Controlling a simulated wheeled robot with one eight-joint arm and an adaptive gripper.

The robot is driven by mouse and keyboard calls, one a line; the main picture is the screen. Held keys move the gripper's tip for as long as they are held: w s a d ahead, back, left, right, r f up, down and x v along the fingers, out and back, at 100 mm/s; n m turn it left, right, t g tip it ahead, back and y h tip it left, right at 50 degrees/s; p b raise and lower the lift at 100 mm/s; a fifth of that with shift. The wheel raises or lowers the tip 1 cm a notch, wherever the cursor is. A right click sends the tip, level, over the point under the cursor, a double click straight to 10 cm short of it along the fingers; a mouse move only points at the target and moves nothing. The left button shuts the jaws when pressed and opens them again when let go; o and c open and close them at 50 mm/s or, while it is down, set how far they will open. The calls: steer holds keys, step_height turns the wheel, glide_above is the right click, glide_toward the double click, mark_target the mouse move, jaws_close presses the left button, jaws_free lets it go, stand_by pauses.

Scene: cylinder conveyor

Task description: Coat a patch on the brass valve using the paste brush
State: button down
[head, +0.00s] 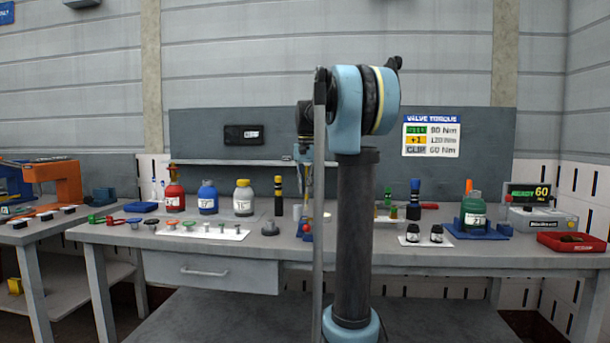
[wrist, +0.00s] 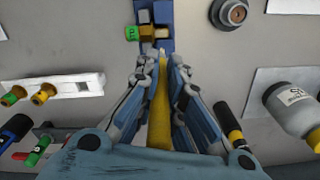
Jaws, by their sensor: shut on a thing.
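My gripper (wrist: 161,62) is shut on a yellow-handled tool, seemingly the paste brush (wrist: 158,112), which lies lengthwise between the fingers in the wrist view. Its far end points at the blue fixture (wrist: 167,15). On that fixture sits a brass-coloured block (wrist: 148,33), seemingly the brass valve, with a green-marked end at its left. The brush end is close to this block; I cannot tell whether they touch. In the head view my arm hides most of the gripper and the valve.
A grey bottle (wrist: 290,107) and a black-yellow cylinder (wrist: 229,122) stand right in the wrist view. A white rack (wrist: 64,85) with yellow-ended parts is left. A round grey part (wrist: 233,13) is near the fixture. Red (head: 174,197) and blue (head: 208,200) bottles stand farther left in the head view.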

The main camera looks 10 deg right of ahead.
mark_target(306, 171)
steer(key=shift+a+r, duration=0.15)
steer(key=shift+r, duration=1.15)
steer(key=shift+a+r, duration=0.1)
steer(key=shift+r, duration=1.2)
steer(key=shift+a+f, duration=0.1)
steer(key=shift+s, duration=0.1)
